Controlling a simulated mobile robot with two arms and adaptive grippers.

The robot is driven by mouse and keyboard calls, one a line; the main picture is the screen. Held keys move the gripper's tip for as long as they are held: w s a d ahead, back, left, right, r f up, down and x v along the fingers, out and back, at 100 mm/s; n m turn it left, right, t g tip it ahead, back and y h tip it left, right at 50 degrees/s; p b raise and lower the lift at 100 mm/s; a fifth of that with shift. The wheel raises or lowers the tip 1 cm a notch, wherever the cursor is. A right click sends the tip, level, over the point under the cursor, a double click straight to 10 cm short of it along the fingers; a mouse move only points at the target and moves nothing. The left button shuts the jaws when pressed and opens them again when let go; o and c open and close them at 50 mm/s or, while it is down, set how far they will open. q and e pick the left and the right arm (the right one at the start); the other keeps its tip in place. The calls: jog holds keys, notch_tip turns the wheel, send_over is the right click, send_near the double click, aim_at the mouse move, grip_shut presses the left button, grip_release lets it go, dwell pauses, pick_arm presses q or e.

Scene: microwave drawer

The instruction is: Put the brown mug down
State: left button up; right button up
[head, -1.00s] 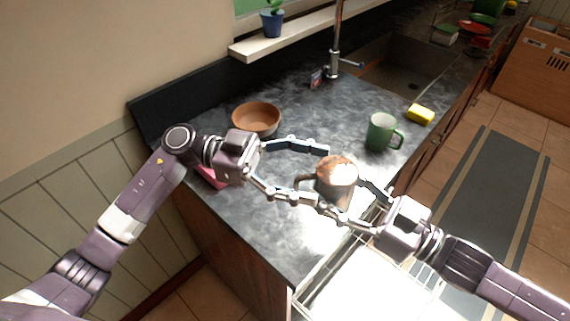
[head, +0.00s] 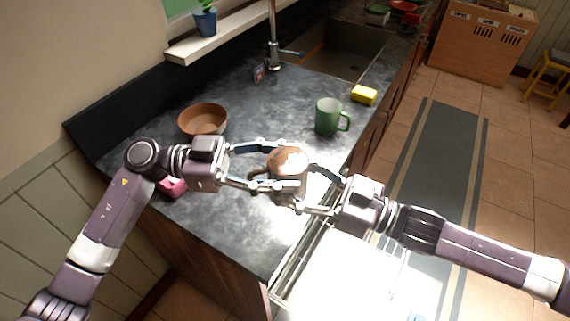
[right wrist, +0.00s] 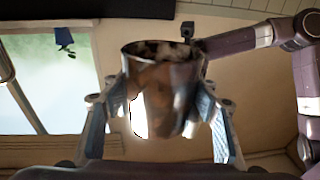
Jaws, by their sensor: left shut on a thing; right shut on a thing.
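The brown mug (head: 289,168), with a mottled brown top, is held between my two grippers at the front of the dark counter in the head view. Its handle points left, toward my left gripper (head: 276,172), whose fingers are shut on the mug. My right gripper (head: 303,188) is shut on the mug from the right side. In the right wrist view the mug (right wrist: 160,88) stands roughly upright between the right fingers. Its base is partly hidden by the fingers, so I cannot tell whether it touches the counter.
A brown bowl (head: 203,120) is at left, beyond my left gripper. The sink (head: 345,48) is at the back. A bright, open drawer-like surface (head: 350,275) lies below right. The counter's middle is clear.

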pick_arm(q)
jog(key=shift+c, duration=2.2)
pick_arm(e)
jog(key=o, duration=1.2)
jog(key=shift+c, duration=0.2)
